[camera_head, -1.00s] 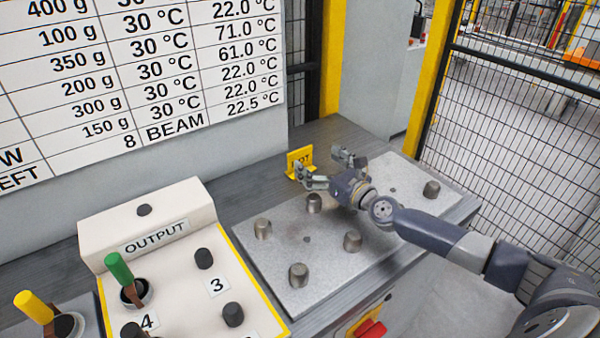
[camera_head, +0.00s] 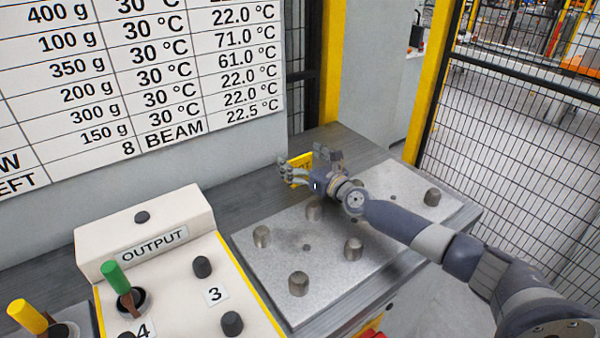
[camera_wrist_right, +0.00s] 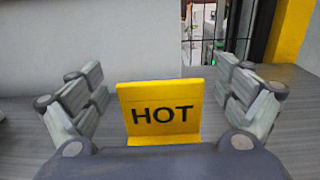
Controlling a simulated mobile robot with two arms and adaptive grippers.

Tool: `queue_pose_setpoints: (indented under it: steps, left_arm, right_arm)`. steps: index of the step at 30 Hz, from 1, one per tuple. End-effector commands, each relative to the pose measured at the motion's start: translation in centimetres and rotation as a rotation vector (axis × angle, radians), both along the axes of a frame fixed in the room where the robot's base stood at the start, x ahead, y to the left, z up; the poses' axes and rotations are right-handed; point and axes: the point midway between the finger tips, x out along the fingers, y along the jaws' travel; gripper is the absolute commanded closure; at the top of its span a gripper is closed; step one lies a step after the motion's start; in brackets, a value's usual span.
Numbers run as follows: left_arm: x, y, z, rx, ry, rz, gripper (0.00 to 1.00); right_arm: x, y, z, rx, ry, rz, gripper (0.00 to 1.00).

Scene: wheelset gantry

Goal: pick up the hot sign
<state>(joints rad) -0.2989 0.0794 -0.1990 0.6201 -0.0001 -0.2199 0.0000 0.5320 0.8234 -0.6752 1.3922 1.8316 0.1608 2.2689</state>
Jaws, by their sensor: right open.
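The hot sign is a small yellow bent plate with black letters "HOT" (camera_wrist_right: 165,112). It stands upright on the grey bench, and in the head view only part of it shows (camera_head: 301,160) behind my right gripper. My right gripper (camera_head: 310,165) is open and reaches over the back of the metal plate to the sign. In the right wrist view, the two fingers of the gripper (camera_wrist_right: 163,92) are spread to the left and right of the sign, apart from it. My left gripper is not in view.
A metal plate (camera_head: 290,265) with several short pegs lies in front of the sign. A control box labelled OUTPUT (camera_head: 145,225) with levers and knobs stands at left. A chart board (camera_head: 140,75) is on the wall behind; mesh fencing (camera_head: 520,140) is at right.

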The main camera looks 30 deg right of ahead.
Motion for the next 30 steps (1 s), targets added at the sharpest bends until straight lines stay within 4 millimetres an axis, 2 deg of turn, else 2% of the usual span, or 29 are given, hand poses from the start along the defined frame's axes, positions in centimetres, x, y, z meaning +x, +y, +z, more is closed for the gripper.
queue_pose_setpoints:
  steps: [3, 9, 20, 23, 30]
  left_arm:
    - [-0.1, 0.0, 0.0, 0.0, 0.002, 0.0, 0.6]
    - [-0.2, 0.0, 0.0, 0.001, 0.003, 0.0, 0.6]
    - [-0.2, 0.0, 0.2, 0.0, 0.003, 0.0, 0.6]
    - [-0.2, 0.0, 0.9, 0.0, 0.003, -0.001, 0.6]
    - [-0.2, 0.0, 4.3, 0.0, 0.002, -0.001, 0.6]
  right_arm:
    - [0.0, 0.0, 0.0, 0.0, 0.0, 0.0, 0.08]
    - [0.0, 0.0, 0.0, 0.0, 0.0, 0.0, 0.53]
    - [0.0, 0.0, 0.3, 0.0, -0.001, 0.0, 0.54]
    - [0.0, 0.0, 1.2, -0.001, -0.002, 0.0, 0.54]
    - [0.0, 0.0, 5.3, 0.0, -0.002, 0.0, 0.54]
